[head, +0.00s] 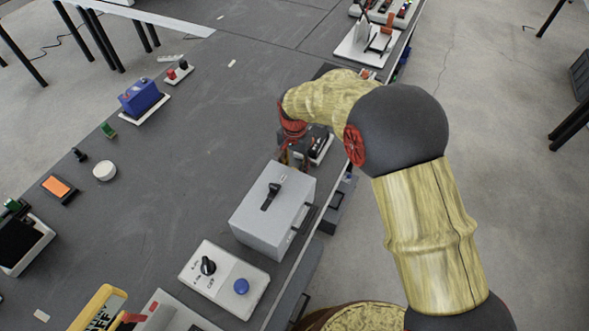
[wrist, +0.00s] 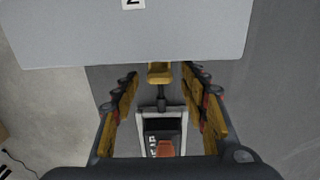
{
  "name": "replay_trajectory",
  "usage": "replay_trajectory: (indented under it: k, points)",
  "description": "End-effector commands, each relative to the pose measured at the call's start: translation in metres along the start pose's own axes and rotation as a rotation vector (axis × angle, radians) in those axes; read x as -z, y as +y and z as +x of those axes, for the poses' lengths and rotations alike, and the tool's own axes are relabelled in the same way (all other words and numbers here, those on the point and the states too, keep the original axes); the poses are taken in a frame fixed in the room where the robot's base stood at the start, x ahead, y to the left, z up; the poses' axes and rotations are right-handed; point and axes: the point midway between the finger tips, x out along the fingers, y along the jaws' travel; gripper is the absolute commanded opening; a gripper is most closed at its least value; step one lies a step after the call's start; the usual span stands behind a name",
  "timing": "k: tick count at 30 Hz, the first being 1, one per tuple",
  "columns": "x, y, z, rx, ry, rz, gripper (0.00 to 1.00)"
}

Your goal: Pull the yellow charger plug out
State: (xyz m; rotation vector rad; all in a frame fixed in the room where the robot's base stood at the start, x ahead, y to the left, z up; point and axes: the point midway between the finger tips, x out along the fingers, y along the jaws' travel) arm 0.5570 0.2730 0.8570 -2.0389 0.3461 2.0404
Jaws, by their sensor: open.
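In the wrist view, the yellow charger plug (wrist: 160,73) shows between the two fingers of my gripper (wrist: 160,84). A dark stem runs from it toward a dark device in a white frame (wrist: 143,121). The fingers are spread, one on each side of the plug, with visible gaps; I cannot tell their depth relative to it. In the head view, my gripper (head: 287,156) points down behind the grey box and is partly hidden by my arm. The plug cannot be made out there.
A light grey box (head: 255,227) with a black handle stands close to my gripper; a grey surface (wrist: 130,40) fills the top of the wrist view. A white control panel (head: 222,285) with a blue button lies nearer. A blue device (head: 140,96) sits left. The table's middle is clear.

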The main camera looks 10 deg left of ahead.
Motion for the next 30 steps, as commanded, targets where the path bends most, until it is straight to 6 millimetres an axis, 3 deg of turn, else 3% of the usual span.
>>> replay_trajectory:
  k: [10,30]
  points:
    - [0.0001,0.0,0.0081,0.0,0.0,0.0,0.44]
    - [0.0001,0.0,0.0081,0.0,0.0,0.0,0.06]
